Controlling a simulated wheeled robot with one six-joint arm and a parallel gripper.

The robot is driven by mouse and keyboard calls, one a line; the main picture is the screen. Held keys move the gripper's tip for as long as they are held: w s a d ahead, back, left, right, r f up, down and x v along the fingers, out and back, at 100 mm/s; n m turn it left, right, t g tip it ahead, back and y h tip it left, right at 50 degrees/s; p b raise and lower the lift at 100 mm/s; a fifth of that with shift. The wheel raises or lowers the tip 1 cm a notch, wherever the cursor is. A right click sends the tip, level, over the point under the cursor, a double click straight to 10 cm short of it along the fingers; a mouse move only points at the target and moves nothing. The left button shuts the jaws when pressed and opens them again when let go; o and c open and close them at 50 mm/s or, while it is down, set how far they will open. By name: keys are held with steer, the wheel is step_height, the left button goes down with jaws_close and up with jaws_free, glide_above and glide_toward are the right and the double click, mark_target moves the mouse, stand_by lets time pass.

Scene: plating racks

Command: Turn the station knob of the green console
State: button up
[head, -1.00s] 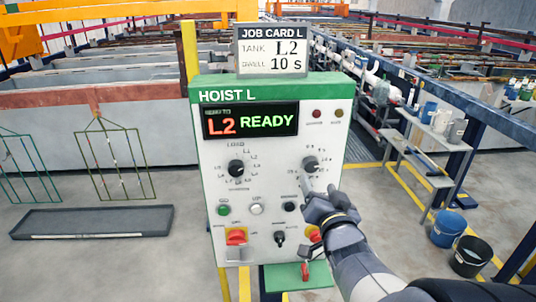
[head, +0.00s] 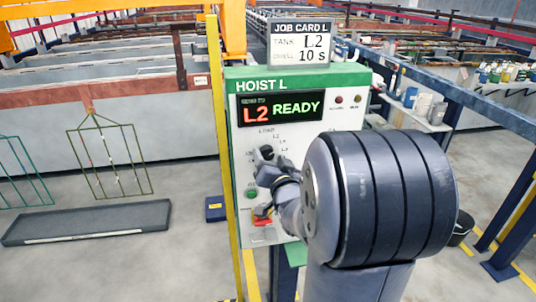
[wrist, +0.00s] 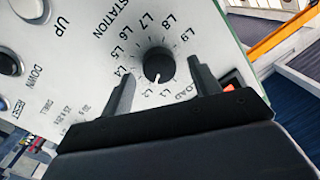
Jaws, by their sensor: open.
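The console with the green top edge (head: 300,77) is marked HOIST L, and its display (head: 283,109) reads L2 READY. Its station knob (wrist: 158,64) is a round black dial with a white pointer line, ringed by labels L1 to L9 and LOAD. In the head view my gripper (head: 267,174) is just below the station knob (head: 265,153), and my arm hides the panel's lower right.
A job card (head: 300,43) above the console reads TANK L2, 10 s. A yellow post (head: 222,150) stands at the console's left edge. The wrist view shows UP (wrist: 30,8) and DOWN (wrist: 10,62) buttons beside the dial. A grey tray (head: 88,222) lies on the floor at left.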

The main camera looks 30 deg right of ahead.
steer(key=shift+w+d, duration=0.1)
steer(key=shift+w, duration=0.45)
steer(key=shift+c, duration=0.2)
steer(key=c, duration=1)
steer(key=shift+o, duration=0.2)
steer(key=shift+f+b, duration=0.1)
steer(key=shift+b, duration=0.25)
